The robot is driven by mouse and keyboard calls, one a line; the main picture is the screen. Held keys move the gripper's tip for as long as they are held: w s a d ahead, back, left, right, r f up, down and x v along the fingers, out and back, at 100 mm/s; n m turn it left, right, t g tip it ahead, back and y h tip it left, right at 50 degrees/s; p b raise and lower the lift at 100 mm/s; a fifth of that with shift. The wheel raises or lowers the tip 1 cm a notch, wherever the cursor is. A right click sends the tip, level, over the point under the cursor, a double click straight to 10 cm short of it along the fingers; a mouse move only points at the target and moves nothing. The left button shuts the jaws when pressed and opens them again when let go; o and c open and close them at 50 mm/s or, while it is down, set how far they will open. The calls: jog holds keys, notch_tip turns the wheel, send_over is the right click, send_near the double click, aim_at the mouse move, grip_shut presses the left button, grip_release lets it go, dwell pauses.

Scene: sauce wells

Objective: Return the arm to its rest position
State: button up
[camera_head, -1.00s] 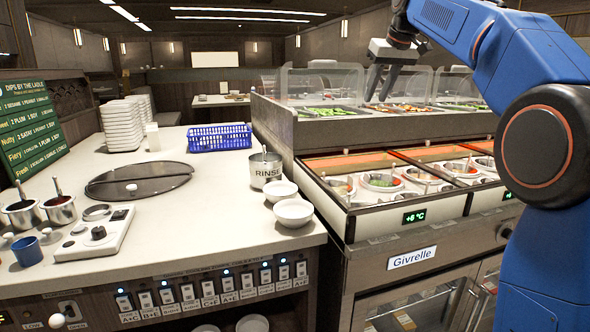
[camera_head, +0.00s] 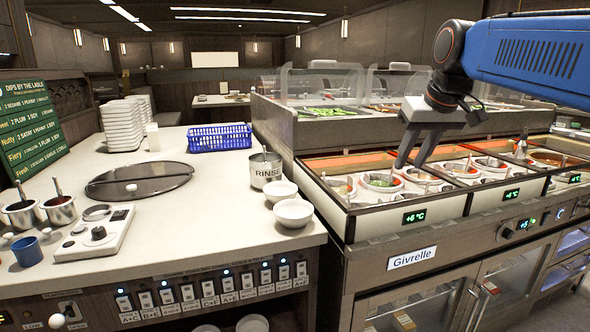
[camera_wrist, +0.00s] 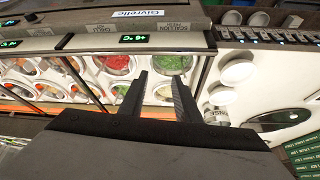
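My gripper (camera_head: 409,167) hangs over the front row of sauce wells (camera_head: 380,182) in the cold counter, its fingers pointing down. In the wrist view my gripper (camera_wrist: 157,74) has two dark fingers spread apart with nothing between them. Wells with red and green contents (camera_wrist: 172,64) lie beyond the fingertips. My blue arm reaches in from the upper right in the head view. I cannot tell the exact height of the fingertips above the wells.
A raised glass-covered food display (camera_head: 325,85) stands behind the wells. To the left, the white worktop holds a steel rinse pot (camera_head: 265,170), white bowls (camera_head: 293,212), a blue basket (camera_head: 219,138), stacked dishes (camera_head: 121,127) and a control panel (camera_head: 96,232).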

jog(key=s+d+f+m+h, duration=0.1)
jog(key=s+d+f, duration=0.1)
jog(key=s+f, duration=2.3)
notch_tip(320, 180, down, 2)
jog(key=shift+s+d+f+m+g, duration=0.2)
jog(key=shift+d+m+g, duration=0.05)
jog(key=shift+m+g, duration=0.05)
